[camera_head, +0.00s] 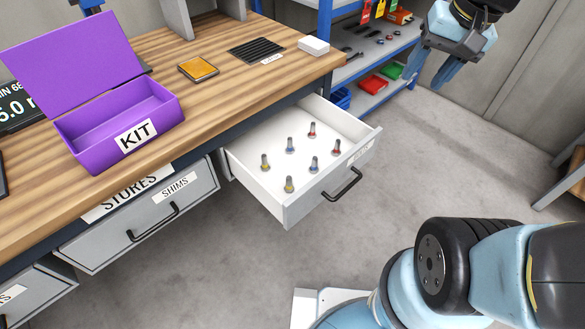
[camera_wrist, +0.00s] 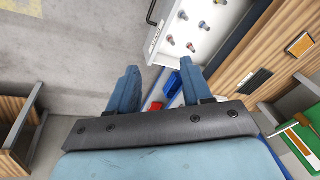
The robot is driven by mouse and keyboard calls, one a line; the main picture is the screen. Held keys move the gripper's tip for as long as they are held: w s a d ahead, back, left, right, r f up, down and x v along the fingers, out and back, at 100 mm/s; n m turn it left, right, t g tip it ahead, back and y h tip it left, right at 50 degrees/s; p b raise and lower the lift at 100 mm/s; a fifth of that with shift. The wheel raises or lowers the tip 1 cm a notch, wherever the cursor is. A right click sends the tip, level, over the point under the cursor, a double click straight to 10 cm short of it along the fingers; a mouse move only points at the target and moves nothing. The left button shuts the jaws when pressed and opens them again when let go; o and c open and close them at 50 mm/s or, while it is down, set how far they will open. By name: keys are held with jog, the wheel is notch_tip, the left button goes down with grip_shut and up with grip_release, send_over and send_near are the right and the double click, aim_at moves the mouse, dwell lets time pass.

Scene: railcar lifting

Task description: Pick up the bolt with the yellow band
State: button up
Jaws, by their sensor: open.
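Several short bolts stand upright in the open white drawer (camera_head: 330,118), in two rows with yellow, blue and red bands. Two have yellow bands: one bolt (camera_head: 265,162) at the drawer's left inner side and another bolt (camera_head: 289,184) near its front left. My gripper (camera_head: 430,72) is open and empty, raised at the upper right, well away from the drawer. In the wrist view its two blue fingers (camera_wrist: 158,66) are spread apart, with the drawer beyond them.
A purple open kit box (camera_head: 165,110) stands on the wooden bench (camera_head: 225,75) above the drawer. A shut shims drawer (camera_head: 180,205) is to the left. Blue shelving (camera_head: 325,45) with trays stands behind. The floor in front of the drawer is clear.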

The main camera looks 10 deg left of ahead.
jog(key=w+a+f+m+g+y, duration=0.4)
jog(key=w+a+f+g, duration=0.25)
jog(key=a+f, duration=0.6)
jog(key=m+g+y, duration=0.3)
jog(key=m, duration=0.2)
send_over(289, 184)
jog(key=w+d, duration=0.4)
notch_tip(289, 184, down, 20)
jog(key=r, duration=0.1)
jog(key=f, duration=0.8)
jog(key=shift+s+a, duration=0.1)
jog(key=shift+a, duration=0.1)
jog(key=shift+r+x, duration=0.2)
jog(key=shift+x, duration=3.35)
jog(key=shift+c, duration=0.2)
grip_shut()
